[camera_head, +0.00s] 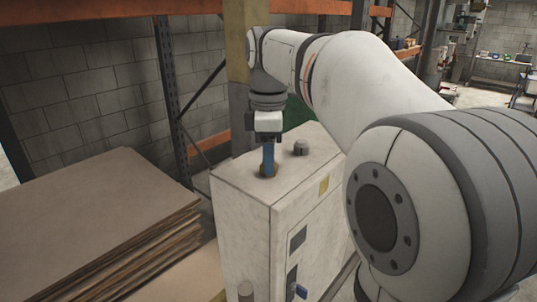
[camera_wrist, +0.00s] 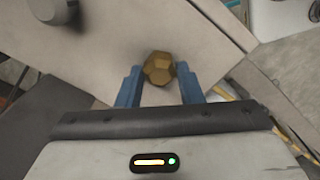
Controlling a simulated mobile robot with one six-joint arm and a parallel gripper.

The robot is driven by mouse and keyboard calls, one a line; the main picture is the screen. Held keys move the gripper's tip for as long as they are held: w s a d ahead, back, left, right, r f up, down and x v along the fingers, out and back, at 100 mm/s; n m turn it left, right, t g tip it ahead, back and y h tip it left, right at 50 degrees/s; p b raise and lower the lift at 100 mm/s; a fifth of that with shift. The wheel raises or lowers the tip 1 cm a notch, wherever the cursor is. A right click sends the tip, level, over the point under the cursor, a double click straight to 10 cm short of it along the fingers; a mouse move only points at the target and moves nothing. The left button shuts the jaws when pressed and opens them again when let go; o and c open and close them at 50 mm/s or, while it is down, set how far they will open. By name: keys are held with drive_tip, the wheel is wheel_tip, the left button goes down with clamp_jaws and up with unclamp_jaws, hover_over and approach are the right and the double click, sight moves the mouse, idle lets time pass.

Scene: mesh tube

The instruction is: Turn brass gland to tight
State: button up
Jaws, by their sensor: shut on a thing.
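The brass gland (camera_head: 262,171) sits on the top face of a pale metal cabinet (camera_head: 240,177), near its front left corner. In the wrist view the gland (camera_wrist: 159,68) shows as a faceted brass hexagon. My gripper (camera_head: 268,171) points straight down over it. In the wrist view the two blue fingers of my gripper (camera_wrist: 159,74) stand one on each side of the gland, shut on its sides. In the head view the fingers hide part of the gland.
A grey round fitting (camera_head: 301,148) stands on the cabinet top behind the gland. A stack of brown boards (camera_head: 100,210) lies to the left. Rack uprights (camera_head: 172,85) and a block wall stand behind. The cabinet front carries handles and a yellow label (camera_head: 324,186).

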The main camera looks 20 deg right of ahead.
drive_tip(key=m+p, duration=0.1)
drive_tip(key=m, duration=0.4)
drive_tip(key=shift+r+m, duration=0.1)
drive_tip(key=shift+m, duration=0.3)
drive_tip(key=m+p, duration=0.1)
drive_tip(key=m, duration=0.4)
drive_tip(key=shift+m, duration=0.3)
drive_tip(key=m+p, duration=0.1)
drive_tip(key=m, duration=1)
drive_tip(key=shift+m+p, duration=0.3)
drive_tip(key=shift+p, duration=0.05)
drive_tip(key=o, duration=1)
drive_tip(key=shift+c, duration=0.2)
wheel_tip(320, 180, up, 8)
drive_tip(key=shift+f, duration=0.15)
